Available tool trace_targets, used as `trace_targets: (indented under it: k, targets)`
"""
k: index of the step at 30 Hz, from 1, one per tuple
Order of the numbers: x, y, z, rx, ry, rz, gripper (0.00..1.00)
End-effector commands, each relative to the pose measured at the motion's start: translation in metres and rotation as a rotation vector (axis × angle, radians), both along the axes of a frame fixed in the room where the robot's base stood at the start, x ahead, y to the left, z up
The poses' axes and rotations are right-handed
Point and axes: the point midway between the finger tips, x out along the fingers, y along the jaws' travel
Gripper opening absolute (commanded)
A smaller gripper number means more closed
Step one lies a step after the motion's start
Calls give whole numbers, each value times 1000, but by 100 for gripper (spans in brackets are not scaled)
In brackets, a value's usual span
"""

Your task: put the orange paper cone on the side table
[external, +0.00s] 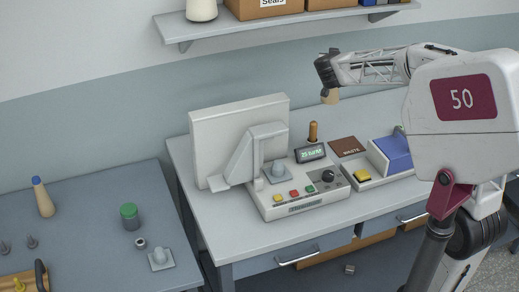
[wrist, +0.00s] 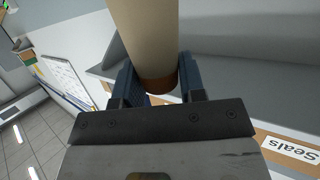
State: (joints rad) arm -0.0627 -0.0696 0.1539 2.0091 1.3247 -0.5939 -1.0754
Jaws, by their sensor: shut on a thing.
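My gripper (external: 329,84) is held high over the back of the white desk and is shut on a tan paper cone (external: 330,97). In the wrist view the cone (wrist: 146,35) sits between the two blue fingers (wrist: 157,80), with an orange-brown band at its end near the palm. Its far end runs out of the frame. In the external view the gripper hides its banded end. The cone is in the air, clear of the desk. A blue-grey table (external: 85,215) stands at the left, apparently the side table. A tan cone with a blue tip (external: 44,198) stands on it.
The left table also holds a green-topped jar (external: 130,216), a small metal ring, a grey peg base (external: 160,258) and a wooden tray. The desk carries a monitor (external: 235,140), control box (external: 300,192), brown upright peg (external: 313,132) and blue bin (external: 392,153). A shelf (external: 300,25) hangs above.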

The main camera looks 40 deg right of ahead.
Motion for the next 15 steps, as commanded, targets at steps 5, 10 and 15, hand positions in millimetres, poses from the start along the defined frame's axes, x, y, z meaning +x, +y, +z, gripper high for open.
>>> trace_targets:
  k: [5,10,15]
  targets:
    - [-4,49,33,1,-4,71,3]
    - [-11,93,62,1,-4,140,3]
    - [-22,136,91,2,-3,213,3]
